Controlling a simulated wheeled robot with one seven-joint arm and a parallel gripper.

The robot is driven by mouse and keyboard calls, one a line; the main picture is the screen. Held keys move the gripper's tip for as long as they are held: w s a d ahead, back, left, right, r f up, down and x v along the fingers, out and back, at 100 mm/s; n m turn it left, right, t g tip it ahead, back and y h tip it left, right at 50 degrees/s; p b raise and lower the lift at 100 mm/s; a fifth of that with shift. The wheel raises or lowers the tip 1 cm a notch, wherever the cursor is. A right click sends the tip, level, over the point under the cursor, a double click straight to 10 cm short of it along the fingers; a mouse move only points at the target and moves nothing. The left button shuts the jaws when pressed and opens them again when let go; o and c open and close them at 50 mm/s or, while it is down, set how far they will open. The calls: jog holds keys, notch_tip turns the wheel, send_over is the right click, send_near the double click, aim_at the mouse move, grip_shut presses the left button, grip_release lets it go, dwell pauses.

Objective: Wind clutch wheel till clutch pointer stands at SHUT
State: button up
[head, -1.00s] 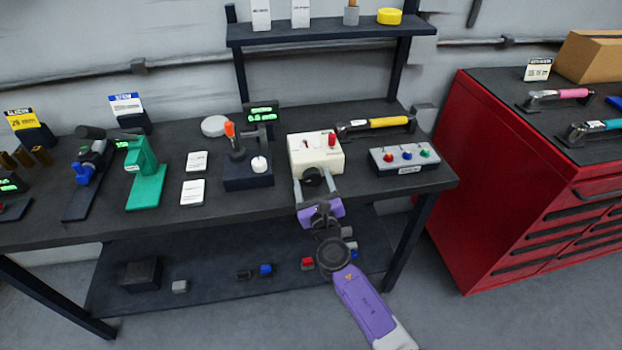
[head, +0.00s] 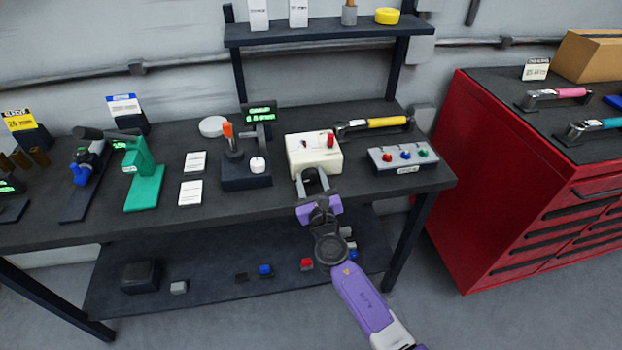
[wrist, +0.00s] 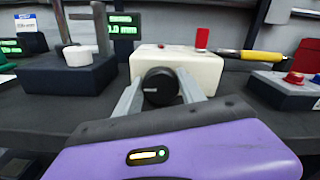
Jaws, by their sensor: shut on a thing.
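The clutch wheel is a black round knob (wrist: 160,87) on the front face of a cream box (head: 314,158). The box also shows in the wrist view (wrist: 205,68), with a red upright piece (wrist: 202,38) on top. My gripper (head: 311,174) reaches the box from the front, its two grey fingers on either side of the wheel and shut on it. In the wrist view the fingers (wrist: 161,78) flank the knob left and right. In the head view the wheel is mostly hidden between the fingers. The clutch pointer and its SHUT mark are too small to read.
A dark stand with a white knob and orange-topped lever (head: 246,180) is left of the box. A grey box with coloured buttons (head: 402,158) is at right, and a yellow-handled tool (head: 375,123) lies behind. A red cabinet (head: 530,190) stands further right.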

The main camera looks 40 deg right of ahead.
jog(key=m+b, duration=0.1)
jog(key=m, duration=0.3)
jog(key=shift+f+b, duration=0.1)
jog(key=shift+b, duration=0.3)
jog(key=m+b, duration=0.1)
jog(key=m, duration=0.3)
jog(key=shift+s+d+m+b, duration=0.1)
jog(key=shift+m+b, duration=0.3)
jog(key=o, duration=1.4)
jog(key=shift+c, duration=0.2)
jog(key=shift+s, duration=0.15)
